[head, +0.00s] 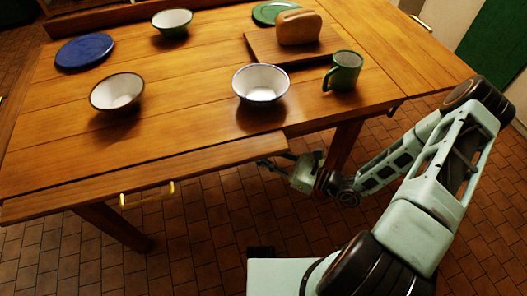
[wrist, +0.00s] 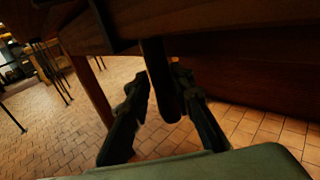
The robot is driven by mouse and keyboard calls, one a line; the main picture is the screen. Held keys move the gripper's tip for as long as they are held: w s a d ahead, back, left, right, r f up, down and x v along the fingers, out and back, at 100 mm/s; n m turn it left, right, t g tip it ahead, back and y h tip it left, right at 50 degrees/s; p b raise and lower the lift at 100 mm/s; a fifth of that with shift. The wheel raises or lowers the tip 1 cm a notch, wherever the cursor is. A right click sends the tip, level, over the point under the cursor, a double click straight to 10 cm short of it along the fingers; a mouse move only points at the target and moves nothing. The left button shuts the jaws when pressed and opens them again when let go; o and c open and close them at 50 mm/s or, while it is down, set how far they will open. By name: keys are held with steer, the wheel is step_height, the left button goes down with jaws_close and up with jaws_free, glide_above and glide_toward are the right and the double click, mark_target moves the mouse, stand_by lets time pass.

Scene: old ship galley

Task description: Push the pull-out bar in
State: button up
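The pull-out bar (head: 190,165) appears to be the long wooden front board, standing out from the table's near side. A brass handle (head: 148,194) is on its front edge at the left. My gripper (head: 272,160) is low at the bar's right end, its tips partly hidden by the wood. In the wrist view my gripper (wrist: 163,105) has its two dark fingers apart. A dark, round-ended wooden piece (wrist: 160,80) hangs down between them in the picture; I cannot tell what it belongs to or whether it touches a finger.
The wooden table (head: 190,80) holds two white bowls near the front, a green mug (head: 343,71), bread (head: 299,28) on a board, a blue plate (head: 85,51) and another bowl (head: 172,21). A table leg (head: 342,148) stands behind my gripper. The tiled floor in front is clear.

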steer(key=o, duration=0.3)
steer(key=shift+a, duration=0.1)
steer(key=shift+s+d, duration=0.15)
steer(key=shift+d, duration=0.35)
steer(key=v, duration=1.1)
steer(key=shift+s, duration=0.1)
